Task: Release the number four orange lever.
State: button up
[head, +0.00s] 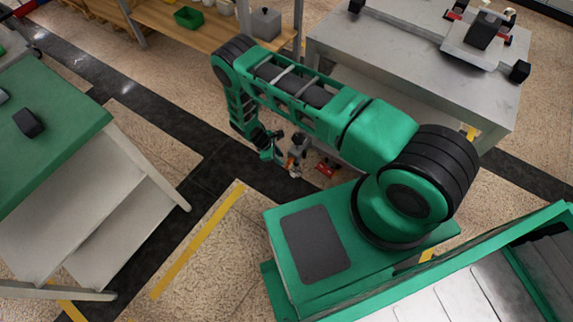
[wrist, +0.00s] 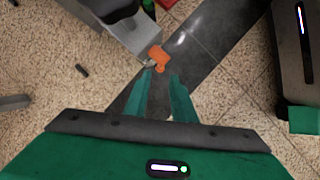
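An orange lever (wrist: 158,57) shows in the wrist view, at the corner of a grey metal part (wrist: 115,32). Just beyond my fingertips, it lines up with the gap between them. In the head view a small orange spot (head: 291,162) shows by my gripper (head: 280,158), at the end of my green arm. In the wrist view my gripper (wrist: 160,78) has two green fingers set apart, with nothing visible between them. I cannot tell whether a fingertip touches the lever. No number is readable on it, and no other orange lever is clear.
A small red part (head: 326,169) lies right of my gripper in the head view. A grey table (head: 400,50) stands behind my arm, a wooden bench (head: 180,25) at the back, and a green-topped table (head: 60,125) at left. The floor between is mostly free.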

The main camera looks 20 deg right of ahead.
aim_at(286, 167)
jog(key=x, duration=0.8)
jog(key=shift+f, duration=0.15)
grip_shut()
